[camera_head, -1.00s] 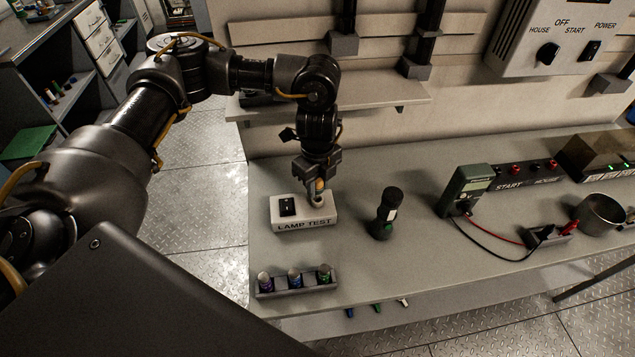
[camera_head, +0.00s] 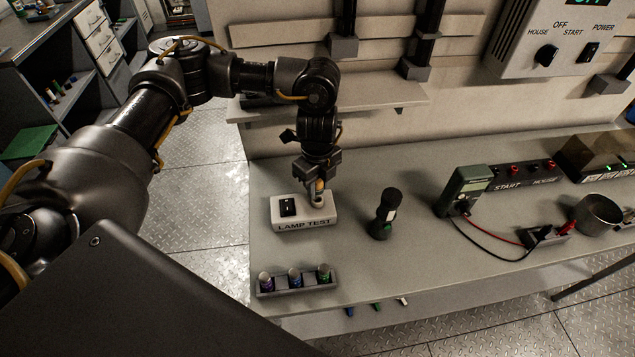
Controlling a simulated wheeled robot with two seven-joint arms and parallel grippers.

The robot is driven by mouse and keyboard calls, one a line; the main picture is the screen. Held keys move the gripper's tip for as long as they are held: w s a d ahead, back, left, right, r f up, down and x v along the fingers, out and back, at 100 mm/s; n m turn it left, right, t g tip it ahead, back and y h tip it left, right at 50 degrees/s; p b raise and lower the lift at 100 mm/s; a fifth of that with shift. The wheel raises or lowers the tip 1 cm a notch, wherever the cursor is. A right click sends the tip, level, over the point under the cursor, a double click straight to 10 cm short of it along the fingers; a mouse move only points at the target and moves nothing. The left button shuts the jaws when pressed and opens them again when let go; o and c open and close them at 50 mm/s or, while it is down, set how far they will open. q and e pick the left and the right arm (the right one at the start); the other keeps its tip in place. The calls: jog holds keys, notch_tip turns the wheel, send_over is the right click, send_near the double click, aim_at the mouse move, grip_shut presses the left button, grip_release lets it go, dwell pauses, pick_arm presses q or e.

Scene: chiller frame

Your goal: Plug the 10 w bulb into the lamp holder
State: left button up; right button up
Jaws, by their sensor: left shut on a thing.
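A white box marked LAMP TEST (camera_head: 304,222), with a black switch on its left half and the lamp holder (camera_head: 317,205) on its right, stands on the bench. My left gripper (camera_head: 319,183) points down right above the holder. It is shut on a small bulb (camera_head: 319,186), a tan part of which shows between the fingers. The bulb's lower end is at the holder's mouth; I cannot tell how far in it sits. A grey rack (camera_head: 297,286) holds three small bulbs with purple, blue and green bands. The wattage marks are too small to read. My right gripper is out of view.
Farther right are a green multimeter (camera_head: 464,190) with red and black leads and a metal pot (camera_head: 599,213). A shelf (camera_head: 370,98) is behind my left arm. The bench front is mostly clear.

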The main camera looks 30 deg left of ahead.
pick_arm(q)
jog(key=shift+f+b, duration=0.7)
jog(key=shift+f, duration=0.65)
jog(key=o, duration=1)
notch_tip(320, 180, up, 11)
jog(key=shift+f+b, duration=0.15)
jog(key=shift+b, duration=0.45)
